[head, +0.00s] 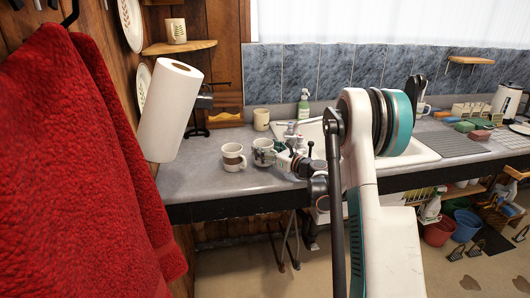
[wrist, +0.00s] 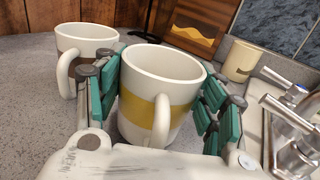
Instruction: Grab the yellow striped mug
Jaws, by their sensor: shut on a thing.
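The yellow striped mug (wrist: 158,95) is white with a broad yellow band and stands upright on the grey counter in the wrist view. Its handle faces the camera. My gripper (wrist: 165,100) has its teal-padded fingers on either side of the mug and is shut on it. In the head view, the mug (head: 263,152) is at the counter's left part, partly hidden by my gripper (head: 280,158).
A white mug with a brown band (head: 233,157) stands close on the left; its handle is near my left finger. Another mug (head: 261,119) stands behind. The faucet (wrist: 295,120) and sink are close on the right. A paper towel roll (head: 169,110) is at left.

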